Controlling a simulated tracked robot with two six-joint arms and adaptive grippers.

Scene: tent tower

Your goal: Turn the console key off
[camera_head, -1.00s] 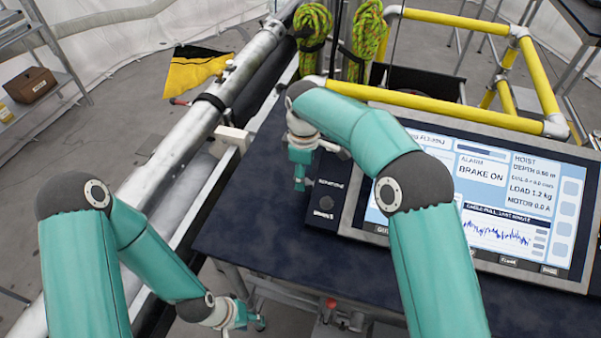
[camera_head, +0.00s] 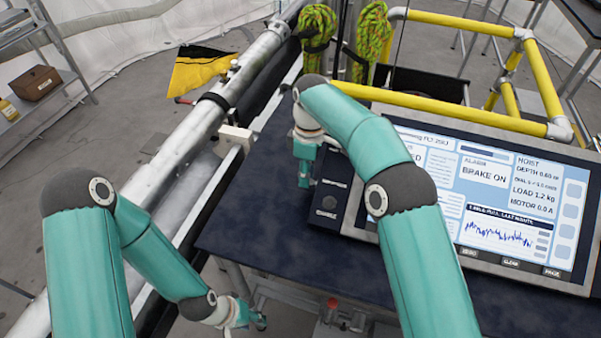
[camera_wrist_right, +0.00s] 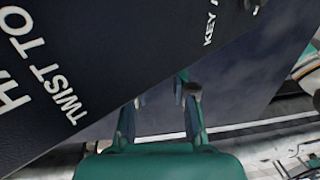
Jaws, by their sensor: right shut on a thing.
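The console has a tilted screen (camera_head: 515,190) reading "BRAKE ON", with a dark control box (camera_head: 328,205) at its left end. My right gripper (camera_head: 303,182) points down at the left edge of this box. In the right wrist view my right gripper (camera_wrist_right: 163,98) has its fingers beside the lettered dark panel (camera_wrist_right: 110,60), which reads "TWIST TO" and "KEY". It is shut on the console key, but the key is mostly hidden and its turn angle cannot be read. My left gripper (camera_head: 255,322) hangs low at the table's front left; its fingers are too small to judge.
The dark tabletop (camera_head: 270,225) is clear in front of the console. A metal pipe (camera_head: 185,140) runs along the left. Yellow rails (camera_head: 450,106) and green rope coils (camera_head: 318,25) stand behind. A shelf with a brown box (camera_head: 35,83) is at far left.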

